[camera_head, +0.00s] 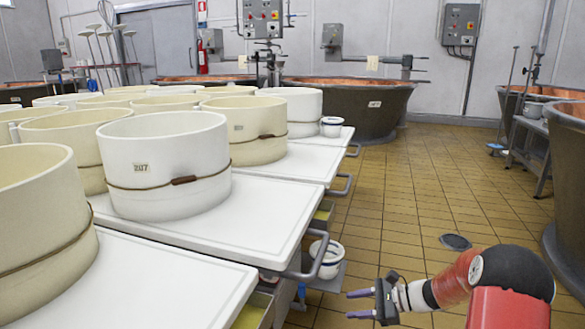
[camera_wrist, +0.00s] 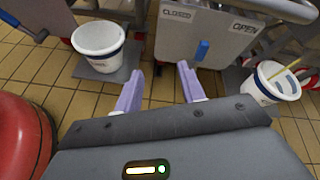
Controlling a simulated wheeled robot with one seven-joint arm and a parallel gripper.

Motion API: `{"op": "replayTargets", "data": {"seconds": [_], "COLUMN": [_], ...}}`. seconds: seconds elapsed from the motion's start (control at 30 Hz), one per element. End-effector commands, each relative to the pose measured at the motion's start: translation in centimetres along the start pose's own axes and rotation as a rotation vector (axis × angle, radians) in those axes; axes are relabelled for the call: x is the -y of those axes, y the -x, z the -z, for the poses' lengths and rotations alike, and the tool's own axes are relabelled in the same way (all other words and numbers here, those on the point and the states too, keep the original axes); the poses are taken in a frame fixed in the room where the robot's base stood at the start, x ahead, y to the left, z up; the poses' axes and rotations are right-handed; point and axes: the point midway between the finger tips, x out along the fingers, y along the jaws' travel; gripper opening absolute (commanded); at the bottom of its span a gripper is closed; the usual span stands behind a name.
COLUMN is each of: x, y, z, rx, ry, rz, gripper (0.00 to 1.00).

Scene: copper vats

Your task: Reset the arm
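My gripper (camera_head: 360,304) is at the lower right of the head view, beside the right edge of the white tables and above the tiled floor. Its two purple fingers point left and stand apart with nothing between them. The wrist view also shows my gripper (camera_wrist: 160,85) with its fingers spread and empty. My red and black arm (camera_head: 480,270) is bent and reaches in from the lower right corner.
White tables (camera_head: 255,215) with large cream cheese moulds (camera_head: 165,165) fill the left. A white bucket (camera_head: 326,258) sits low beside them, near my gripper; the wrist view shows two buckets (camera_wrist: 98,40). Copper vats (camera_head: 350,108) stand behind. The tiled aisle (camera_head: 410,190) is mostly clear.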

Motion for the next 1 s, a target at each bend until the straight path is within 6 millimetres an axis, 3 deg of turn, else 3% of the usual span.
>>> {"op": "replayTargets", "data": {"seconds": [0.03, 0.2, 0.5, 0.8, 1.0], "x": [-0.3, -3.1, -9.8, -16.7, -20.3], "y": [0.2, 1.2, 5.1, 10.6, 13.9], "z": [-2.3, -9.2, -19.4, -26.2, -28.4], "rx": [-0.032, -0.176, -0.44, -0.693, -0.841], "ry": [0.058, 0.293, 0.744, 1.192, 1.445], "rz": [-0.04, -0.208, -0.477, -0.679, -0.767], "gripper": [0.4, 0.4, 0.4, 0.4, 0.4]}}
